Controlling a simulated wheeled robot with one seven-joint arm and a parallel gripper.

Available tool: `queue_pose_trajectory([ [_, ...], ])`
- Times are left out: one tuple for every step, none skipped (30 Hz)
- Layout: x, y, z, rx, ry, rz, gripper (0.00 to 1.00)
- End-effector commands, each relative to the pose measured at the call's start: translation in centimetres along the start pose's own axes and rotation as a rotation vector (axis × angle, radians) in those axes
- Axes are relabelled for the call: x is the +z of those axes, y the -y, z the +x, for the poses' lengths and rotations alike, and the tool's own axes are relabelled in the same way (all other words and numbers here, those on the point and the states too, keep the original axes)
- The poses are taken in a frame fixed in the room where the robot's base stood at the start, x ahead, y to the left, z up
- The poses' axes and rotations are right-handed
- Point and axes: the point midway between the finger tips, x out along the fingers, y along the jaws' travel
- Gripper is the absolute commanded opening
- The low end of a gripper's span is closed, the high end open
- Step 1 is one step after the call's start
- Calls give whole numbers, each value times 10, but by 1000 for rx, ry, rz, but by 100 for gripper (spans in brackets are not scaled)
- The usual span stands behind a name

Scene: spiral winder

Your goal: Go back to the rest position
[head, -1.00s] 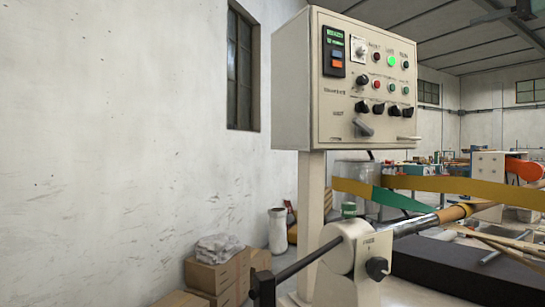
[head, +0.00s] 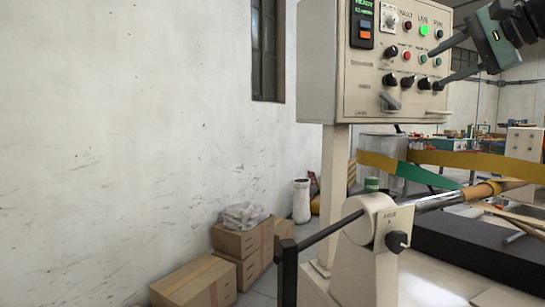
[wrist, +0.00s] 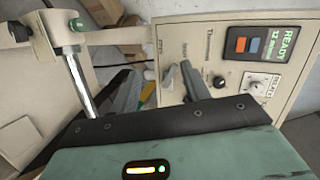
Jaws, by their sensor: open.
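My gripper (head: 446,66) is at the upper right of the head view, in front of the right side of the control panel (head: 360,105). Its two dark fingers are apart with nothing between them. I cannot tell whether a finger touches the panel. In the wrist view my gripper's green body fills the bottom, and the panel (wrist: 240,88) shows at the right, tilted. The panel has a READY display, a lit green lamp (head: 424,30), several black knobs and a grey lever (head: 390,102). My arm covers the panel's right edge.
Below the panel stands a cream winder head (head: 370,235) with a black crank (head: 322,232) and a metal shaft (head: 435,202). Yellow and green strips (head: 500,165) cross at the right. Cardboard boxes (head: 195,282) sit by the bare wall at the left.

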Motion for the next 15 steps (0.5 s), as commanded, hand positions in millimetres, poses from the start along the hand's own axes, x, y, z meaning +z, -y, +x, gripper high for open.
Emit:
queue_pose_trajectory([
  [23, -14, 23, 55, 53, -20, 47],
  [37, -24, 36, 91, 80, -38, 47],
  [56, -40, 53, 139, 119, -64, 47],
  [71, -51, 64, 175, 148, -88, 47],
  [87, -63, 74, 212, 177, -114, 47],
  [109, -80, 86, 259, 218, -152, 47],
  [125, -92, 93, 294, 248, -184, 47],
  [142, -105, 99, 328, 280, -218, 47],
  [164, -122, 106, 374, 322, -267, 47],
  [182, -136, 110, 407, 355, -307, 47],
  [199, -149, 112, 439, 390, -349, 47],
  [222, -167, 114, 481, 435, -409, 47],
  [238, -182, 114, 511, 470, -458, 47],
  [255, -196, 113, 541, 506, -508, 47],
  [276, -215, 109, 578, 556, -580, 47],
])
